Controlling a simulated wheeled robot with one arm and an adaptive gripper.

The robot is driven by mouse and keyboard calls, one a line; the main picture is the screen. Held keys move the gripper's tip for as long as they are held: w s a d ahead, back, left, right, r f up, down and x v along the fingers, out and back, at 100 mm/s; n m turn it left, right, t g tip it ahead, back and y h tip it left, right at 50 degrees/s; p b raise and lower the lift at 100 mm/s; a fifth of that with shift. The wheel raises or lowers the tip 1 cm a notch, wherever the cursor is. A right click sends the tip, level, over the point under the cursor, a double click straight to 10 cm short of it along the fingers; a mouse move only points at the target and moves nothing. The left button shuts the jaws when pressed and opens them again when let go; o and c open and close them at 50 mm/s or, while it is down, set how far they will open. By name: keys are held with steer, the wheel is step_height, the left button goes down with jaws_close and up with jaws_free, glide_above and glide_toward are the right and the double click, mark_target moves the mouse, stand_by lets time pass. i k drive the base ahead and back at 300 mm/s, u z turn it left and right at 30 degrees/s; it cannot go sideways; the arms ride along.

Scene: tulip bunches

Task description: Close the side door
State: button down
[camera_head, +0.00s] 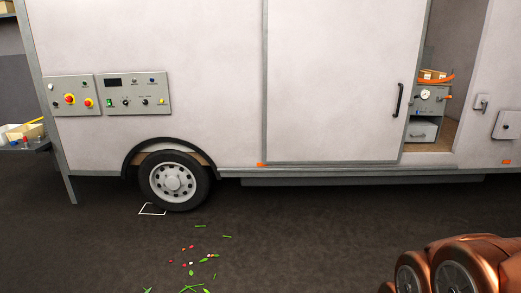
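The side door (333,85) is a pale grey sliding panel on the side of a white trailer (190,35). It stands partly open, with a gap (445,120) at its right where the inside shows. A dark vertical handle (398,100) sits near the door's right edge. Copper-coloured parts of my own arm show at the bottom right, apart from the door. My gripper is not in view.
Inside the opening are a grey machine (428,103) and orange items. Control panels (135,93) are at the left above a wheel (174,180). Green stems and petals (205,260) lie on the dark floor (310,235), which is otherwise mostly clear before the door.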

mark_target(340, 77)
steer(key=u, duration=0.3)
steer(key=i, duration=1.7)
steer(key=u, duration=0.5)
steer(key=i, duration=1.85)
steer(key=u, duration=0.25)
